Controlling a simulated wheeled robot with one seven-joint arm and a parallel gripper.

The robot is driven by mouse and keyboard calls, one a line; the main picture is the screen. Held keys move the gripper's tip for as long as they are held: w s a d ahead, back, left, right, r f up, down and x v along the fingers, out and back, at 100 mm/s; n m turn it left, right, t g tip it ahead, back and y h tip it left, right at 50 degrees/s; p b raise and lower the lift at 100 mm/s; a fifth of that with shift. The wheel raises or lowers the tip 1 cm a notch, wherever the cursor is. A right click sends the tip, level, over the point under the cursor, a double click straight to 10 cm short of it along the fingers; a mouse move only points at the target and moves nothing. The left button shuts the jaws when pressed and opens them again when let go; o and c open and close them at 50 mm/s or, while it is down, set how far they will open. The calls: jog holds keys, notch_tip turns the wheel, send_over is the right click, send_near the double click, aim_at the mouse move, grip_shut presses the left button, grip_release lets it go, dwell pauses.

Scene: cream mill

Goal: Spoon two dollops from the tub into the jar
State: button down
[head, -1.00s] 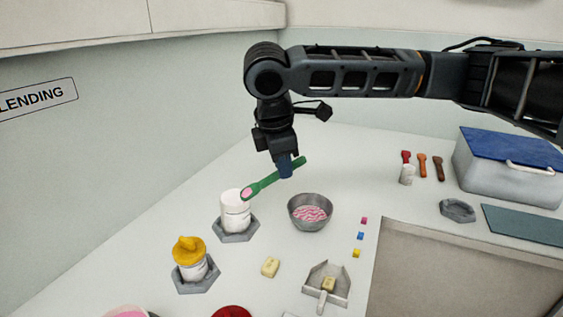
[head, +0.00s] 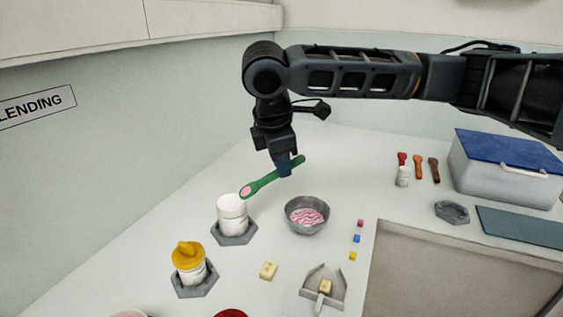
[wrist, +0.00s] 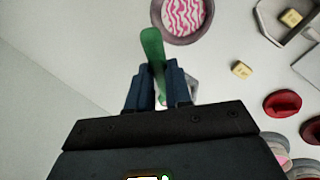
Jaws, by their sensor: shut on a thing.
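My gripper (head: 286,168) is shut on a green spoon (head: 268,181), whose handle also shows in the wrist view (wrist: 152,45). The spoon tilts down to the left, and its bowl holds pink stuff. The white jar (head: 233,220) stands upright in a grey hexagonal holder (head: 234,239). The spoon's bowl appears just above the jar's right rim; I cannot tell whether they touch. A round container with pink contents (head: 129,314), possibly the tub, is mostly cut off at the bottom edge. A grey bowl (head: 307,228) with pink-and-white wavy contents stands right of the jar.
A yellow-topped jar (head: 188,262) stands in another holder in front. A pale yellow block (head: 268,270), a scoop-like tray (head: 323,295) and small coloured cubes (head: 357,239) lie nearby. A blue-lidded box (head: 505,167) stands at right. A red item (head: 231,313) is at the bottom edge.

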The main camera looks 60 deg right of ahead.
jog(key=shift+r+p, duration=1.8)
jog(key=shift+r, duration=0.45)
